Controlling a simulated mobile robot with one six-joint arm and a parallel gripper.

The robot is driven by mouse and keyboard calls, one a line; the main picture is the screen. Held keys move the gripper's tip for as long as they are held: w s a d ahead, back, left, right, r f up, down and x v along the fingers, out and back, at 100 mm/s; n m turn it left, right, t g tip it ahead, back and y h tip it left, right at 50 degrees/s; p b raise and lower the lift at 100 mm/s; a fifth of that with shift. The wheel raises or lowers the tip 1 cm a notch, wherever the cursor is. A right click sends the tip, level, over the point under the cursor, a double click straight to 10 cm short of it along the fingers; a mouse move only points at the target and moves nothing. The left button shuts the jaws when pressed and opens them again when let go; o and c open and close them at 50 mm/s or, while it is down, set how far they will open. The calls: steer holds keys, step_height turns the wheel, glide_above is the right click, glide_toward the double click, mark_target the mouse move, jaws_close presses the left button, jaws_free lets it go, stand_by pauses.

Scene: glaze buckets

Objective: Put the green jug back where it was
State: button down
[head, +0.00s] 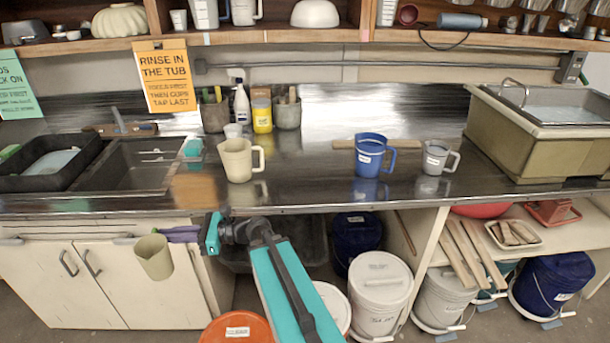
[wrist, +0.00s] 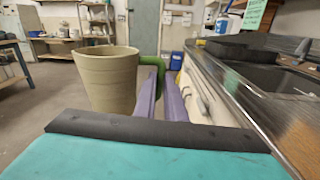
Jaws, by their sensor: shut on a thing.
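The green jug (head: 155,258) is olive-beige in the head view and hangs in front of the white cupboard doors, below the counter's front edge. In the wrist view the jug (wrist: 106,80) is upright at left of the fingers, with a green handle (wrist: 152,64). My gripper (head: 168,235) has purple fingers, which also show in the wrist view (wrist: 163,88). They are shut on the jug's handle side. The exact contact is partly hidden.
A cream jug (head: 239,160), a blue jug (head: 370,156) and a grey jug (head: 437,158) stand on the steel counter (head: 310,185). A sink (head: 130,165) is at left, a tub (head: 520,150) at right. Lidded buckets (head: 380,285) stand below. Counter between cream and blue jugs is clear.

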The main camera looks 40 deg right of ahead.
steer(key=s+d+r+m+t+h+b, duration=0.1)
steer(key=d+m+t+h+b, duration=0.1)
steer(key=d, duration=1)
steer(key=s+d+r+m+t+h+b, duration=0.1)
steer(key=d+h, duration=0.5)
steer(key=d, duration=0.7)
steer(key=s+d+m+t+h+b, duration=0.2)
steer(key=d+m+t+h+b, duration=0.1)
steer(key=d, duration=1)
steer(key=shift+s+r+m+h+b, duration=0.2)
steer(key=shift+m+b, duration=0.2)
steer(key=shift+m, duration=0.3)
steer(key=shift+s+r+m+h+b, duration=0.1)
steer(key=shift+r+m+h+b, duration=0.2)
steer(key=shift+m, duration=0.4)
steer(key=s+d+r+m+h+b, duration=0.2)
steer(key=s+d+h, duration=0.2)
steer(key=d, duration=0.6)
steer(key=shift+s+d+m+t, duration=0.3)
steer(key=shift+s+d+m, duration=0.1)
steer(key=shift+s, duration=0.75)
steer(key=shift+w, duration=0.1)
